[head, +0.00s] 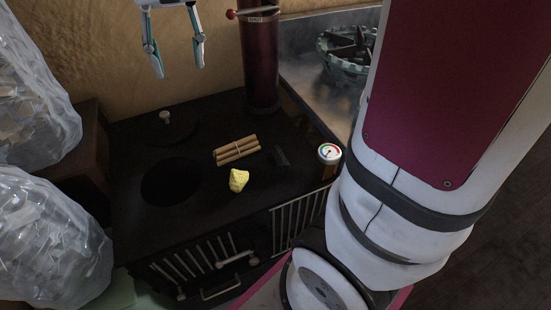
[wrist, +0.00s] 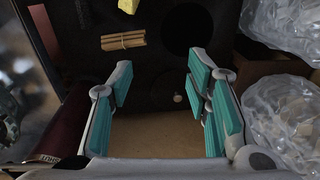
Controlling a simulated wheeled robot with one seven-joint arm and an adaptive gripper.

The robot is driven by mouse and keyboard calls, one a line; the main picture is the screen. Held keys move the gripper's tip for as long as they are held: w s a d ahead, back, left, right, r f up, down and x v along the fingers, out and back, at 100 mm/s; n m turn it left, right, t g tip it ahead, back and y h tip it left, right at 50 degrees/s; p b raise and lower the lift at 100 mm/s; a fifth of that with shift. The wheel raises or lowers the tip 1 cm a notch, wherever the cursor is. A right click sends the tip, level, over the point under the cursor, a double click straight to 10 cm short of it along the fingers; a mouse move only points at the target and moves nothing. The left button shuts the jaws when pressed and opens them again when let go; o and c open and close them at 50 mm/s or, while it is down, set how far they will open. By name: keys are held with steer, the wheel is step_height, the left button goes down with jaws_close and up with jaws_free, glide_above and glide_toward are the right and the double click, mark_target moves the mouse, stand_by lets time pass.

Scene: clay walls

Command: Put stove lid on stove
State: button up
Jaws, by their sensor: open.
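The black stove (head: 205,215) stands against the clay wall, with a round dark opening (head: 170,182) in its top. The dark stove lid (head: 168,124) with a pale knob lies flat on the stove top, behind the opening. In the wrist view the lid's knob (wrist: 178,98) shows between the fingers, and the opening (wrist: 187,28) is above it in the picture. My gripper (head: 177,72) is open and empty, above the back of the stove and apart from the lid. It also shows in the wrist view (wrist: 160,85).
A bundle of sticks (head: 236,150) and a yellow lump (head: 238,180) lie on the stove top, right of the opening. A dark red stovepipe (head: 260,60) rises at the back right. A round gauge (head: 329,153) is at the right edge. Filled plastic bags (head: 45,235) crowd the left.

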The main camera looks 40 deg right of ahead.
steer(key=s+f+n, duration=0.2)
steer(key=s+f, duration=0.1)
steer(key=s, duration=0.9)
steer(key=s+f+n, duration=0.1)
steer(key=s+f, duration=0.2)
steer(key=s, duration=1)
steer(key=shift+a+f+n+h, duration=0.3)
steer(key=shift+a+f+n, duration=0.05)
steer(key=shift+n, duration=0.05)
